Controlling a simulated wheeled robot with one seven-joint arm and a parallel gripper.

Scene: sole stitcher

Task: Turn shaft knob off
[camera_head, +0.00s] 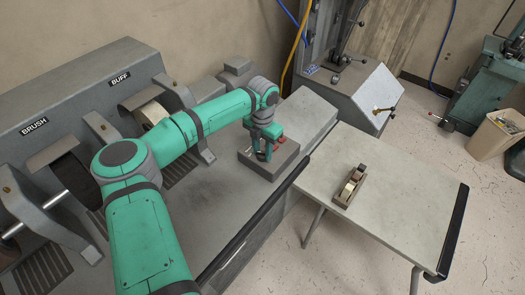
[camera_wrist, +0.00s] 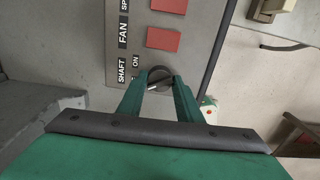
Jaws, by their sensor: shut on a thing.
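The shaft knob (camera_wrist: 159,76) is a dark round knob on a grey control panel (camera_wrist: 187,45), beside a SHAFT label and an ON mark in the wrist view. My gripper (camera_wrist: 160,84) is at the knob, its two green fingers on either side of it and shut on it. A light pointer line on the knob slants between the fingers. In the head view my gripper (camera_head: 264,150) is over the small grey control box (camera_head: 283,158), and the knob is hidden there.
Red squares (camera_wrist: 164,38) and a FAN label sit further along the panel. In the head view, the grey BRUSH and BUFF machine (camera_head: 80,85) stands at left. A side table (camera_head: 400,205) with a tape dispenser (camera_head: 350,186) is at right. Floor beyond is partly clear.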

